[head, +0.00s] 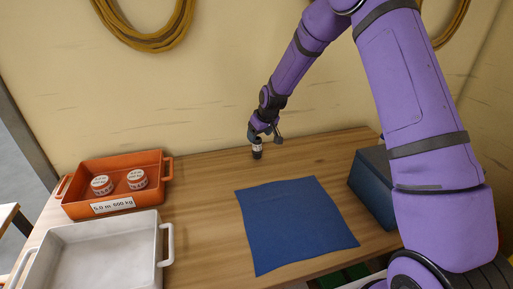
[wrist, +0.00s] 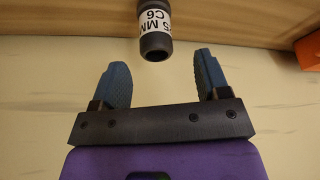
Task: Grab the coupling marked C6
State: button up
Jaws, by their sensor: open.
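The coupling marked C6 (wrist: 155,32) is a dark grey cylinder with a white label in the wrist view. Its label reads "C6" below a partly cut-off line ending in "5 MM". It is just beyond my gripper's fingertips, roughly centred between them. In the head view the coupling (head: 257,150) stands at the back of the wooden table, close to the wall. My gripper (wrist: 160,62) is open with two blue-padded fingers and nothing between them. In the head view my gripper (head: 263,130) is right at the coupling and partly covers it.
An orange tray (head: 116,167) at the left holds two labelled round pieces; its label reads "5.0 m 600 kg". An empty white tray (head: 92,228) stands in front. A blue cloth (head: 294,222) lies mid-table. A dark blue box (head: 372,187) stands right. The wall is close behind.

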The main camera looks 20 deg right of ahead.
aim_at(257, 138)
jog(key=shift+w+x, duration=0.2)
jog(key=shift+x, duration=3.15)
jog(key=shift+d, duration=0.15)
jog(key=shift+r, duration=0.1)
jog(key=c, duration=1.2)
jog(key=shift+o, duration=0.2)
